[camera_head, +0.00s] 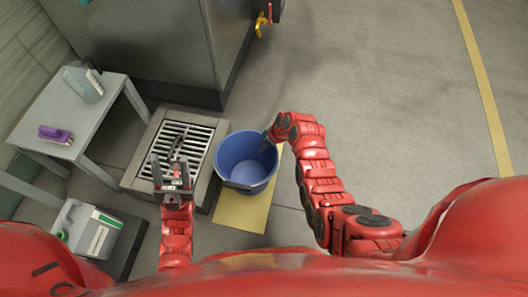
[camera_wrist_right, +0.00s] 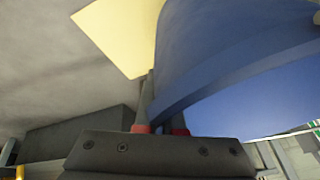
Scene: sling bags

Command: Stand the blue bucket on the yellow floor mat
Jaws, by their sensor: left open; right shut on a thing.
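The blue bucket (camera_head: 244,165) is upright and open at the top, seen from above in the head view, over the yellow floor mat (camera_head: 240,212). Its wall fills much of the right wrist view (camera_wrist_right: 220,50), with the mat (camera_wrist_right: 122,32) beyond it. I cannot tell if its base touches the mat. My right gripper (camera_head: 270,136) is shut on the bucket's rim at its right side; its fingers (camera_wrist_right: 160,118) straddle the wall in the wrist view. My left gripper (camera_head: 170,172) is open and empty above the floor grate, left of the bucket.
A metal floor grate (camera_head: 143,180) in a raised frame lies left of the bucket. A grey table (camera_head: 40,125) holds a clear jug (camera_head: 83,83) and a purple object (camera_head: 55,134). A white-green container (camera_head: 90,232) stands lower left. A large grey cabinet (camera_head: 165,45) is behind. Floor at right is clear.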

